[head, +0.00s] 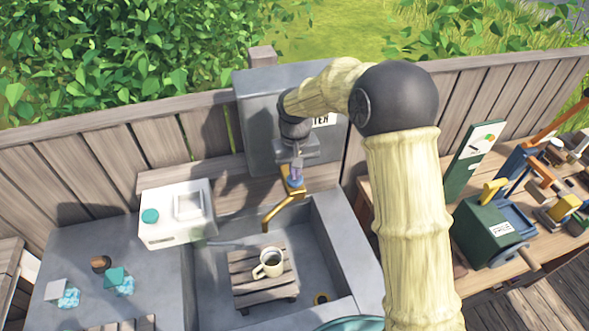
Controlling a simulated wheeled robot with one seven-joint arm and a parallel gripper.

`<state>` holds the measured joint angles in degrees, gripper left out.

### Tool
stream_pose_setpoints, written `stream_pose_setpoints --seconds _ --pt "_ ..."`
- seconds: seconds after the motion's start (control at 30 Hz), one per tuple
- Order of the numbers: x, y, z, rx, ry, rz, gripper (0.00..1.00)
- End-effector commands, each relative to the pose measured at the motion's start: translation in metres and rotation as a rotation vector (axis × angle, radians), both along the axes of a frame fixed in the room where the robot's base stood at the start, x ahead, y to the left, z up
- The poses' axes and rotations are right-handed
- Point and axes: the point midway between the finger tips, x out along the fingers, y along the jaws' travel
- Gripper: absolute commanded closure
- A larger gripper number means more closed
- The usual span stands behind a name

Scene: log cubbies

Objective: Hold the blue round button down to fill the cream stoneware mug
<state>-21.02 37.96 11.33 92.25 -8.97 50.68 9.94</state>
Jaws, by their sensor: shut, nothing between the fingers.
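The cream stoneware mug (268,264) stands upright on a small slatted wooden stand (245,288) inside the grey stone basin. Its opening looks dark, and I cannot tell how full it is. A brass tap (280,213) curves down behind the mug, its spout end a little above and behind the rim. The blue round button (295,184) is on top of the tap, partly hidden by my fingers. My gripper (296,176) points down, shut and empty, with its tips right at the button. I cannot tell whether they press it.
A grey box with a partly hidden sign (257,115) stands behind the tap. A white box with a teal knob (176,214) is left of the basin (335,230). A green machine (487,235) stands on the right bench.

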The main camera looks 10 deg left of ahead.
Motion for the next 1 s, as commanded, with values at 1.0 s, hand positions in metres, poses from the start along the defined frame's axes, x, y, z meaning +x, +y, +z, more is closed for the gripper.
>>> stream_pose_setpoints --seconds 1.0 --pt "-0.002 -0.001 -0.023 -0.005 0.011 0.001 1.00"
